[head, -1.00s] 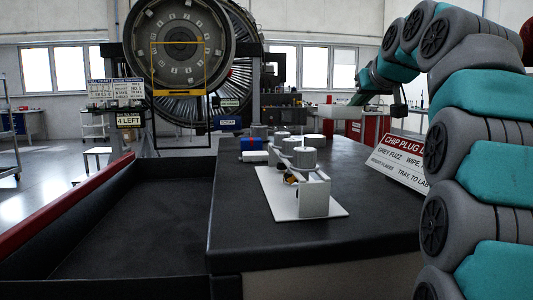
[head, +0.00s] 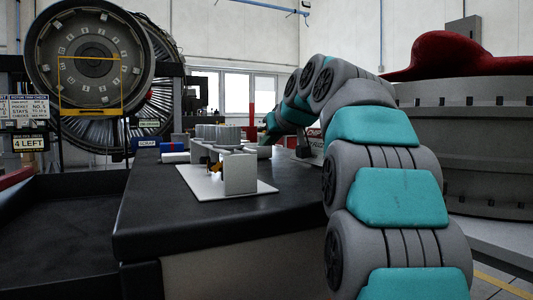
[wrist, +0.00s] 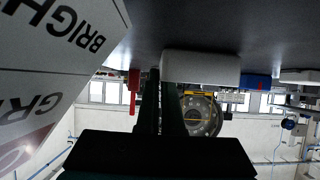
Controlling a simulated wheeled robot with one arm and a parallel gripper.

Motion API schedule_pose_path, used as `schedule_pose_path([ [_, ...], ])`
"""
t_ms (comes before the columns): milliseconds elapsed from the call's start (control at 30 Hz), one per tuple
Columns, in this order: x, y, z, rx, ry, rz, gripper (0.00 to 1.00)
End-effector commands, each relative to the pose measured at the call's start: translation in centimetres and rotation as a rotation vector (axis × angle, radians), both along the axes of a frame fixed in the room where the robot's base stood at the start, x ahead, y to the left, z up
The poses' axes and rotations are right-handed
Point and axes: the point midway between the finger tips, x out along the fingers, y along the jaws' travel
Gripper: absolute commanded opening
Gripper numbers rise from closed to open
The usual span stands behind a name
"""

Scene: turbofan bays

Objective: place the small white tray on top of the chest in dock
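The small white tray (wrist: 200,67) shows in the wrist view as a pale block at the tips of my gripper (wrist: 160,78). The dark fingers lie close together, with the tray's edge at them.
A dark bench (head: 215,222) carries a white plate (head: 200,184) with a fixture and grey cylinders. A sign panel (wrist: 50,70) is close in the wrist view. A large grey casing (head: 465,140) with a red cover stands right. A turbofan (head: 92,62) stands at the back left.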

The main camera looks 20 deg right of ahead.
Motion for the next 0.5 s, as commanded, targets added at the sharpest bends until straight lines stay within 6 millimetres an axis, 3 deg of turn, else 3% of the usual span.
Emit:
schedule_pose_path([
  [333, -0.01, 0.03, -0.27, 0.000, -0.001, 0.000, 0.00],
  [500, -0.01, 0.01, -0.13, 0.000, 0.000, 0.000, 0.22],
])
